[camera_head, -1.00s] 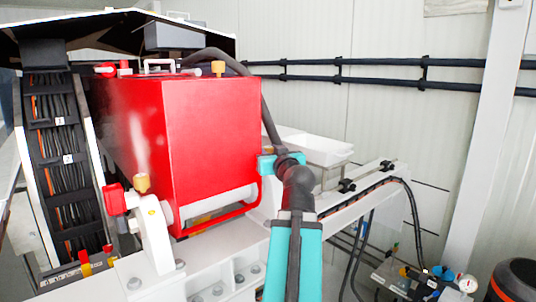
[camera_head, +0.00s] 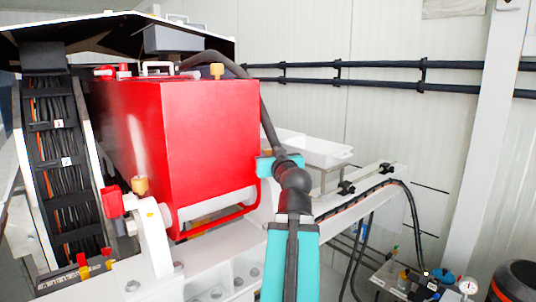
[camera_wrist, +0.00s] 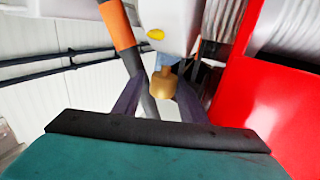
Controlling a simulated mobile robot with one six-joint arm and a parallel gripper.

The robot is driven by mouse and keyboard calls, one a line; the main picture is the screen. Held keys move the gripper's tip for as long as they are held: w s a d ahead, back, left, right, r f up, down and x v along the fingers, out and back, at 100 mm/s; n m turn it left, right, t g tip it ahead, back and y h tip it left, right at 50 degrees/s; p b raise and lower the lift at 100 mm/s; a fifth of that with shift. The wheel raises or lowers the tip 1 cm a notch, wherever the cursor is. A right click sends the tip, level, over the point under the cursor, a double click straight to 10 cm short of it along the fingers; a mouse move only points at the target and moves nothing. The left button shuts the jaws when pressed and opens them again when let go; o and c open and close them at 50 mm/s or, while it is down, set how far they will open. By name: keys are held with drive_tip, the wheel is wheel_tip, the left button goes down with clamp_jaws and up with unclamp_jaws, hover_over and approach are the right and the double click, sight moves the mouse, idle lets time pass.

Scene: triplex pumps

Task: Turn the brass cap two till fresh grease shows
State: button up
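A brass cap (camera_wrist: 167,83) sits below a white housing (camera_wrist: 168,25) with a yellow spot in the wrist view. My gripper (camera_wrist: 163,84) reaches toward it, with one dark finger on each side of the cap. The fingers stand apart, but I cannot tell whether they touch it. In the head view my gripper's fingers and this cap are hidden behind my arm and the red machine. Two other brass caps show there: one on the near white bearing block (camera_head: 152,235), the near cap (camera_head: 140,186), and one on top, the upper cap (camera_head: 217,70). No grease is visible.
The red machine casing (camera_head: 205,145) stands left of my arm and fills the right of the wrist view (camera_wrist: 255,95). An orange-and-black rod (camera_wrist: 118,25) runs close to my left finger. A white tray (camera_head: 318,152) and cables lie beyond my arm.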

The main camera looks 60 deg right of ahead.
drive_tip(key=shift+w+a+f, duration=0.15)
drive_tip(key=shift+a, duration=0.05)
idle(0.5)
drive_tip(key=shift+a+b, duration=0.1)
drive_tip(key=shift+b, duration=0.3)
